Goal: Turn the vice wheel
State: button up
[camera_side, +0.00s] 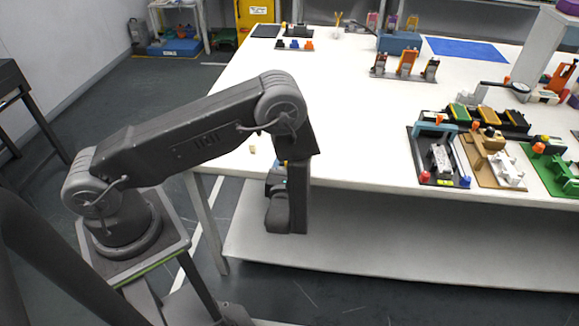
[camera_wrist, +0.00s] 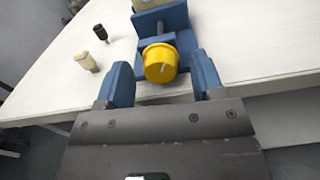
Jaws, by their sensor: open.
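The yellow vice wheel (camera_wrist: 160,63) faces me in the wrist view, with a short pale mark on its front. It sits on the front of the blue vice (camera_wrist: 172,18) at the table's edge. My gripper (camera_wrist: 160,66) is open, with one blue finger to the left of the wheel and one to the right. Gaps show between the fingers and the wheel. I cannot tell how far the fingertips reach along its depth. In the side view my arm hides the wheel and the vice.
A beige peg-like piece (camera_wrist: 86,62) and a black one (camera_wrist: 101,33) stand left of the vice on the white table (camera_wrist: 240,35). In the side view, several coloured fixtures (camera_side: 442,152) stand at the right. The table's middle (camera_side: 340,120) is clear.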

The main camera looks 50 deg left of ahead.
jog(key=shift+w+a, duration=0.1)
jog(key=shift+c, duration=0.3)
jog(key=c, duration=0.9)
jog(key=shift+o, duration=0.2)
jog(key=shift+n, duration=2.1)
jog(key=o, duration=0.9)
jog(key=v, duration=1.4)
jog(key=shift+a, duration=0.1)
